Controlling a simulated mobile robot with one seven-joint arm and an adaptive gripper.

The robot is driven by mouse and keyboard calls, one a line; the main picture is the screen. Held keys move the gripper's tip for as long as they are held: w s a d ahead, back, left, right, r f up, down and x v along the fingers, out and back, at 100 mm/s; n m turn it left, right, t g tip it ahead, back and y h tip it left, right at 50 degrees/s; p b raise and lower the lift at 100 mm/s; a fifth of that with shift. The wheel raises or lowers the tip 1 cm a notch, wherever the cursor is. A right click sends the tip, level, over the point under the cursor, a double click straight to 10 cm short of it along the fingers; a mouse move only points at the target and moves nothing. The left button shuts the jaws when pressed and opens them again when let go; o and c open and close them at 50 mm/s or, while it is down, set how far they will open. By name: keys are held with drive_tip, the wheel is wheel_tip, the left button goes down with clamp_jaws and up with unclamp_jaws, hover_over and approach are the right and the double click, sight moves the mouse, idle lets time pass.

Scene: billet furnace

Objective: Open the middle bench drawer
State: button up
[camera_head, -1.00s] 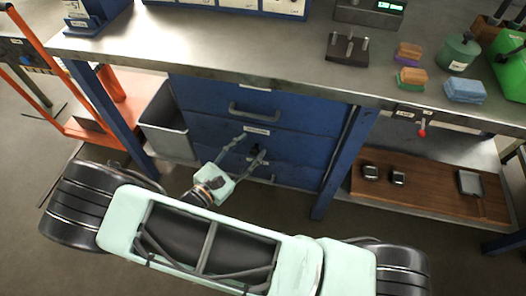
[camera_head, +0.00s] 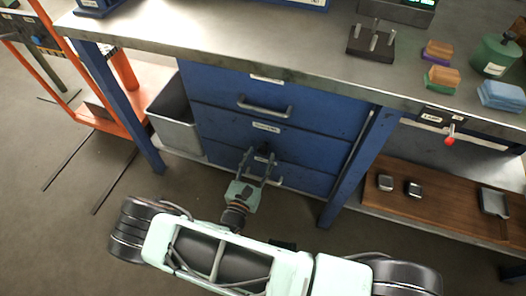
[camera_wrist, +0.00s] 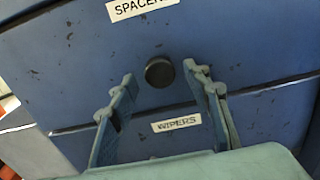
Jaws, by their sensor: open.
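The blue bench has a stack of drawers. The middle drawer (camera_head: 312,148) is closed and has a SPACERS label (camera_wrist: 140,7) above a round black knob (camera_wrist: 159,72). My gripper (camera_head: 260,154) is open in front of the middle drawer, low on the bench front. In the wrist view its two fingers (camera_wrist: 158,78) stand left and right of the knob, with a gap on each side. I cannot tell whether the fingertips reach past the knob in depth. The gripper partly hides the knob in the head view.
The upper drawer has a bar handle (camera_head: 265,106). The lower drawer, labelled WIPERS (camera_wrist: 176,124), has a bar handle (camera_head: 268,180) partly behind my gripper. A grey bin (camera_head: 175,135) stands left of the drawers. A bench leg (camera_head: 350,170) and wooden shelf board (camera_head: 440,205) are right.

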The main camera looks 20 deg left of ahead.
sight(262, 153)
drive_tip(key=shift+w+d, duration=0.15)
drive_tip(key=shift+w, duration=1.45)
drive_tip(key=shift+c, duration=0.2)
clamp_jaws()
